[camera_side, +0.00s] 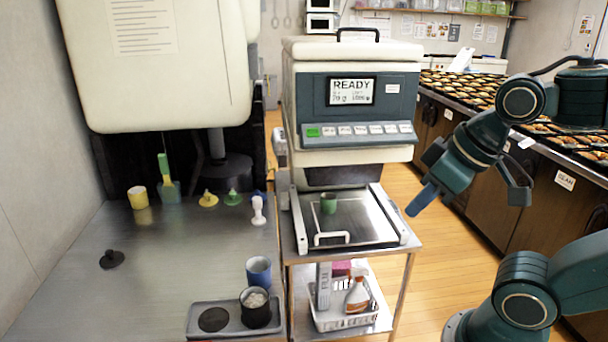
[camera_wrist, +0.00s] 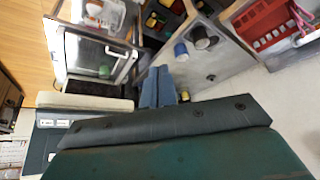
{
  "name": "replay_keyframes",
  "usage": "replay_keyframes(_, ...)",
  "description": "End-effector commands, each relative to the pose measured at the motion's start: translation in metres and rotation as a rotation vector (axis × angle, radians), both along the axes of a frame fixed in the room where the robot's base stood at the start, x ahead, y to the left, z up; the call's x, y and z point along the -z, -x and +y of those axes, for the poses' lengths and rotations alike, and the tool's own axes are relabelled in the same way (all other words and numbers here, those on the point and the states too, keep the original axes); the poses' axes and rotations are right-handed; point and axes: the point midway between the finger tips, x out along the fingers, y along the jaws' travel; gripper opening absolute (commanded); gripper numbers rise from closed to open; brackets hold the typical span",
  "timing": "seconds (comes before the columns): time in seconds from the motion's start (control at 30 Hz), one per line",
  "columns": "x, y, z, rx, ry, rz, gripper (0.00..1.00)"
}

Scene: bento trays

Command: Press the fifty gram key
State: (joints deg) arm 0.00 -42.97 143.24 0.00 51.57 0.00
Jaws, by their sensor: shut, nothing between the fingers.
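The dispensing machine (camera_side: 300,100) stands in the middle of the side view with a screen (camera_side: 351,91) reading READY; the smaller text is hard to read. Below it is a sloping key strip (camera_side: 358,142) with one green key (camera_side: 313,132) and several white keys (camera_side: 360,130). Their labels are too small to read, so I cannot tell which is the fifty gram key. My gripper (camera_side: 416,207) is shut and empty, to the right of the machine and lower than the keys, apart from them. In the wrist view its blue fingers (camera_wrist: 158,88) are together; two keys (camera_wrist: 54,122) show at left.
A steel counter (camera_side: 165,270) at left holds several cups and lids. A basket (camera_side: 343,318) sits on the lower shelf. Filled bento trays (camera_side: 462,88) line the right-hand counter.

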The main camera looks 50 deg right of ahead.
Motion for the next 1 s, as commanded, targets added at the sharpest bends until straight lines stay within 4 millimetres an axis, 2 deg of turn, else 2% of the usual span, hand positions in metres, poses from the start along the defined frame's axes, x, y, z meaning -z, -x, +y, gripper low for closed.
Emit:
replay_keyframes(0.17,-0.001,-0.003,-0.001,-0.008,0.006,-0.006,0.00)
replay_keyframes(0.37,-0.008,-0.023,-0.005,-0.058,0.039,-0.043,0.00)
replay_keyframes(0.67,-0.028,-0.087,-0.026,-0.214,0.168,-0.166,0.00)
replay_keyframes(0.87,-0.043,-0.135,-0.054,-0.324,0.291,-0.263,0.00)
replay_keyframes(1.0,-0.052,-0.166,-0.079,-0.387,0.390,-0.329,0.00)
